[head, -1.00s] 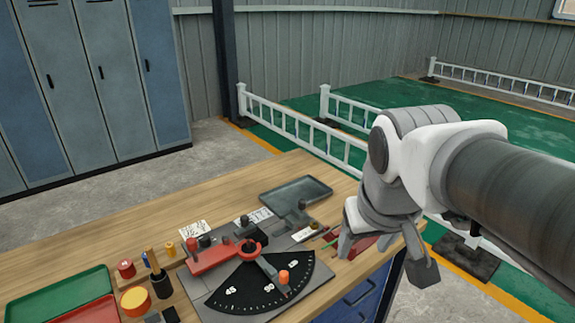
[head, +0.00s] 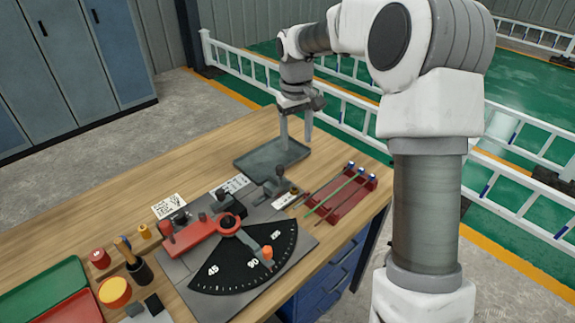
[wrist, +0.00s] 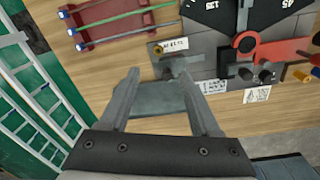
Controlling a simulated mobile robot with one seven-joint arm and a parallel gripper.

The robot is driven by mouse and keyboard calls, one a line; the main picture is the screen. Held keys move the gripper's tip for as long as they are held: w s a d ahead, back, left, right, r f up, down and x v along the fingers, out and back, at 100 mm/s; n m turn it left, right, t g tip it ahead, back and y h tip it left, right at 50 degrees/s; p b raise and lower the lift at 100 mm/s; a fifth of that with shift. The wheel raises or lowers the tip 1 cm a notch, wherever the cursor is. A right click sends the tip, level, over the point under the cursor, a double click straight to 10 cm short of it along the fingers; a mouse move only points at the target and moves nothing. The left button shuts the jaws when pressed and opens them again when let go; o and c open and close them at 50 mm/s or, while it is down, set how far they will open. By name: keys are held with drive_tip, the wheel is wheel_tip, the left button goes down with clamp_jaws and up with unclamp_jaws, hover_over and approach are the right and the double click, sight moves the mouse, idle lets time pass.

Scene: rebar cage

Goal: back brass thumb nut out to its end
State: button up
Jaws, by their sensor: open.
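The brass thumb nut (head: 294,190) is small and sits at the right end of the grey stop block (head: 275,187) on the bender's base plate. In the wrist view the nut (wrist: 158,47) shows as a brass ring just beyond my fingertips, beside a small white label. My gripper (head: 296,142) is open and empty, pointing down above the grey tray, behind the stop block and apart from the nut. In the wrist view my gripper (wrist: 162,72) has its two fingers spread wide. How far the nut is screwed out is too small to tell.
The grey tray (head: 268,160) lies below my gripper. A red rack (head: 343,198) with several rods stands right of the nut. The bender's red arm (head: 190,238) and black angle dial (head: 225,275) lie in front. White railings (head: 345,105) stand behind the table.

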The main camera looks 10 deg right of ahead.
sight(294, 189)
drive_tip(key=w+f, duration=0.1)
drive_tip(key=f, duration=0.5)
drive_tip(key=w+f, duration=0.1)
drive_tip(key=f, duration=0.6)
drive_tip(key=w+f, duration=0.1)
drive_tip(key=f, duration=0.6)
drive_tip(key=shift+w+d+f, duration=0.1)
drive_tip(key=shift+w+d, duration=0.05)
clamp_jaws()
